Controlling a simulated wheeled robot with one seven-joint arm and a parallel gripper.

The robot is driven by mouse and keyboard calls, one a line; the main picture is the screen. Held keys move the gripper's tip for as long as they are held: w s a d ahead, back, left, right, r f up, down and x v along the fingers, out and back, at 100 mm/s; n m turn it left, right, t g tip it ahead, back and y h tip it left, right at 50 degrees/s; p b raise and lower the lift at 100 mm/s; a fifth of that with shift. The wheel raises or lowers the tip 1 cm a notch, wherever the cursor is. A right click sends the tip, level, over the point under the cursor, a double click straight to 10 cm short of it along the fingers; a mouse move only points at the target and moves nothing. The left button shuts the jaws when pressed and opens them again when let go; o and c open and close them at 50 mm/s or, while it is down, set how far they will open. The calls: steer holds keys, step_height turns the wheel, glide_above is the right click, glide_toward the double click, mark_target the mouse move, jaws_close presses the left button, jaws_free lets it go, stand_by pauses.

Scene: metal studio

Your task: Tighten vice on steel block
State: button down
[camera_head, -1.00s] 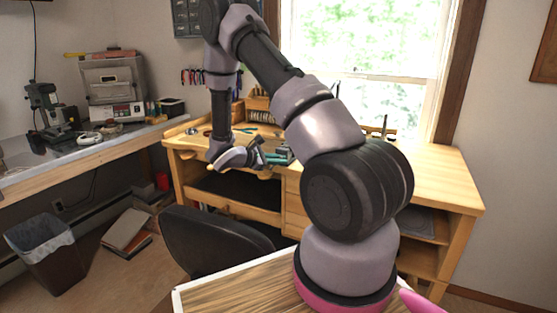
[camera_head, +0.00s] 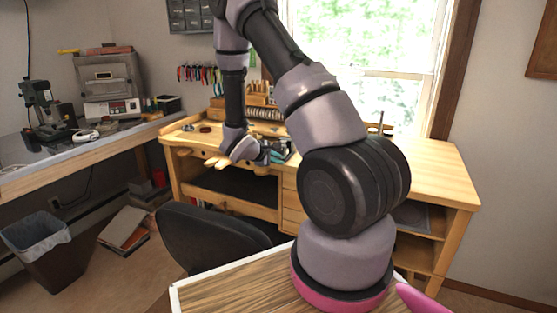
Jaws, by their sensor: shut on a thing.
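The vice (camera_head: 281,148), a small blue-green and grey shape, sits on the front part of the wooden workbench (camera_head: 437,178), below the window. My gripper (camera_head: 265,154) is at the left side of the vice, at the bench's front edge, and is shut on a part of it, seemingly the handle. The held part is too small to make out. The steel block cannot be told apart from the vice at this size. My arm covers the bench just right of the vice.
A black chair (camera_head: 212,242) stands in front of the bench. Small tools and racks (camera_head: 262,100) line its back. A side bench (camera_head: 88,150) with machines is at the left, with a bin (camera_head: 42,245) below. A wood-topped surface (camera_head: 235,290) is close in front.

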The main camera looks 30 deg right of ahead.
stand_by(0.4)
steer(key=c, duration=1.3)
jaws_free()
steer(key=shift+o, duration=0.2)
